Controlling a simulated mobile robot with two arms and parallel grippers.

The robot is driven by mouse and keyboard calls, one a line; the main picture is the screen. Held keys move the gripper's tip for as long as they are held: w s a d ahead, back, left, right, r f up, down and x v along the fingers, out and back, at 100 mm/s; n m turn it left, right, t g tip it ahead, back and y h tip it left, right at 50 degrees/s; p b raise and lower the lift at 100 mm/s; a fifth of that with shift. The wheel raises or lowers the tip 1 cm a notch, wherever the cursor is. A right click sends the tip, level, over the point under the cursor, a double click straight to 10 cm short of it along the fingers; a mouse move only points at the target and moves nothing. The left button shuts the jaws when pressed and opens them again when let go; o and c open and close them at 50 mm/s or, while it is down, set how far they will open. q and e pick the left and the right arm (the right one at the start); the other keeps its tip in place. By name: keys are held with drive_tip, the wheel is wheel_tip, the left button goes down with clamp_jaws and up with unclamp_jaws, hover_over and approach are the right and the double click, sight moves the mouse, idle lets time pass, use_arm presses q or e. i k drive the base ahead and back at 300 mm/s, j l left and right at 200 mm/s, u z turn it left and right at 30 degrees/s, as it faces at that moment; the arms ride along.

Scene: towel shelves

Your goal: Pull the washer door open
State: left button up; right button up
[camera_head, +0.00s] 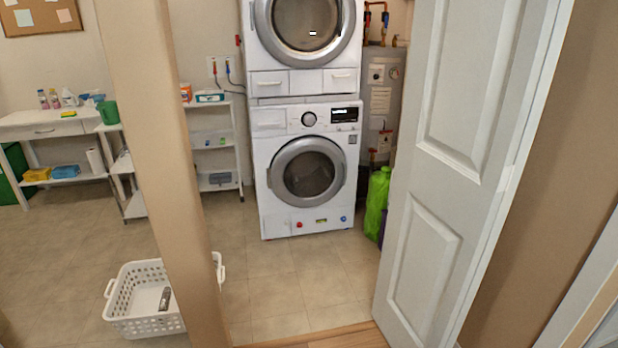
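A white front-loading washer (275,130) stands on the tiled floor at the back of the laundry space, at the picture's middle. Its round door (307,172) has a wide grey ring and dark glass, and it looks shut. A second white machine (270,80) with a similar round door (305,20) is stacked on top; its top is cut off. Neither of my grippers shows in the head view.
A white folding door (440,180) stands open at right, and a beige wall edge (170,150) stands at left. Between them the tiled floor is clear up to the washer. A white basket (140,327) sits at lower left. A green bag (376,205) stands right of the washer.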

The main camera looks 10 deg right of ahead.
sight(276, 180)
drive_tip(key=i+l, duration=0.1)
drive_tip(key=i, duration=0.45)
drive_tip(key=i+l, duration=0.15)
drive_tip(key=i, duration=0.4)
